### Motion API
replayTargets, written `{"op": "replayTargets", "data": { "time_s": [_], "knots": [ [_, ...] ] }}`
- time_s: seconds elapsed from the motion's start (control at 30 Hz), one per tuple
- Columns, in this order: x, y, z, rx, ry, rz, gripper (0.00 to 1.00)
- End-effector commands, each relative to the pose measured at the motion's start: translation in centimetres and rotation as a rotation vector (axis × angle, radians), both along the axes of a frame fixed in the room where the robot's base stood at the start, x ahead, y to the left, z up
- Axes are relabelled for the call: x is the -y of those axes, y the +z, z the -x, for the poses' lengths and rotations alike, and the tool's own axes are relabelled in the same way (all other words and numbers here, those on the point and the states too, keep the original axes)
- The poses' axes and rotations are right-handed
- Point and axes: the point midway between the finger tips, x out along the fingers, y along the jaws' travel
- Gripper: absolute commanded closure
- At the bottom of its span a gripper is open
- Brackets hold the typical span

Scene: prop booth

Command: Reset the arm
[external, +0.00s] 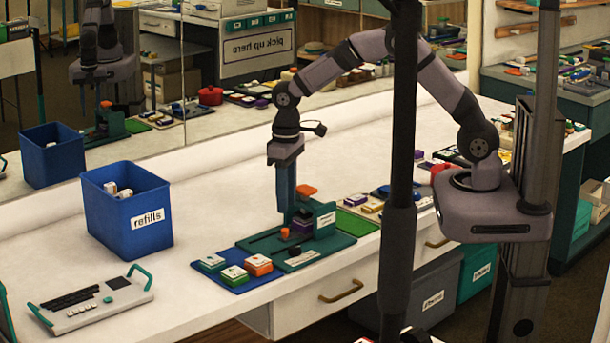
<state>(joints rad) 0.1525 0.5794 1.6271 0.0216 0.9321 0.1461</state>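My arm is bent over the white counter from its base at the right. My gripper (286,207) points straight down, with its blue fingers just behind or above the left part of a dark green fixture (262,243). I cannot tell whether the fingers touch the fixture. The two fingers overlap from this side, so their opening is hidden. No held thing shows between them.
A blue tray (228,279) with several small boxes adjoins the fixture. A grey keyed device (91,300) lies front left. Small items and a red pot (441,170) are right. A mirror backs the counter; a dark post crosses the foreground.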

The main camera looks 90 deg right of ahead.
Motion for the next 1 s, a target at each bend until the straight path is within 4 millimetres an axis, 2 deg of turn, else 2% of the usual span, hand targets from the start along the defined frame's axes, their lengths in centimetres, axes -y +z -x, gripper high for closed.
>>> {"op": "replayTargets", "data": {
  "time_s": [0.47, 0.67, 0.87, 1.0],
  "knots": [
    [0.0, 0.2, 0.0, 0.000, 0.000, 0.000, 0.66],
    [-1.0, 1.2, 0.9, 0.005, 0.026, -0.007, 0.66],
    [-3.0, 2.7, 4.2, 0.007, 0.091, -0.014, 0.66],
    [-4.1, 3.5, 8.4, 0.005, 0.142, -0.006, 0.66]
  ]
}}
